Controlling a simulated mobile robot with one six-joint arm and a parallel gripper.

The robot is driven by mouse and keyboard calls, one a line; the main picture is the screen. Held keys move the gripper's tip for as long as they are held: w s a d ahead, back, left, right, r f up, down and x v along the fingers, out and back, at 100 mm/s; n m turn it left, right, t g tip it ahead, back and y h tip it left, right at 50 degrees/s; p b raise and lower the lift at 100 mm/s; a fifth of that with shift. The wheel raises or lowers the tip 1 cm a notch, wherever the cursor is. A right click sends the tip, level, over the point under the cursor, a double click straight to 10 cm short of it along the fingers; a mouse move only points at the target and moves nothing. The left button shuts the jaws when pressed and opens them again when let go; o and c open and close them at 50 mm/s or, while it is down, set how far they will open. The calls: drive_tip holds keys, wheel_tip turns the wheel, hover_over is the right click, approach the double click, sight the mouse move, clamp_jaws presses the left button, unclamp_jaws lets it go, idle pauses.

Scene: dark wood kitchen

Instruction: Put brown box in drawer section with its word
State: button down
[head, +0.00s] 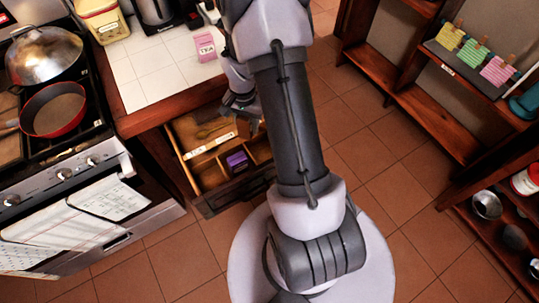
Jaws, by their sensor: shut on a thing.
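My gripper (240,108) is over the right back part of the open drawer (232,190), near the counter's edge. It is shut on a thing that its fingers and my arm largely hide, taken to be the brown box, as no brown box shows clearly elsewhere. The drawer is wooden and split into sections by dividers. A pale label strip (212,144) runs along a divider, its word too small to read. A purple box (237,161) lies in a front section. The back left section has light brown utensil-like shapes (212,130). My arm covers the drawer's right side.
A pink box marked TEA (206,47) stands on the white tiled counter (150,75). A kettle (155,12) is behind it. The stove with a red pan (54,110) is left. Wooden shelves (440,120) stand right, with open tiled floor (350,130) between.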

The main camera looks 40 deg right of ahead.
drive_tip(key=s+d+f+m, duration=0.2)
drive_tip(key=d+f+m, duration=0.1)
drive_tip(key=d+m, duration=0.15)
drive_tip(key=shift+n, duration=0.45)
wheel_tip(320, 180, down, 13)
drive_tip(key=b, duration=0.4)
drive_tip(key=shift+s+d+r+b, duration=0.15)
drive_tip(key=shift+b, duration=0.25)
wheel_tip(320, 180, down, 5)
drive_tip(key=shift+r+b, duration=0.15)
drive_tip(key=shift+b, duration=0.7)
drive_tip(key=shift+r, duration=0.2)
drive_tip(key=shift+f, duration=0.1)
drive_tip(key=c, duration=1.3)
unclamp_jaws()
drive_tip(key=shift+f, duration=0.15)
drive_tip(key=o, duration=0.4)
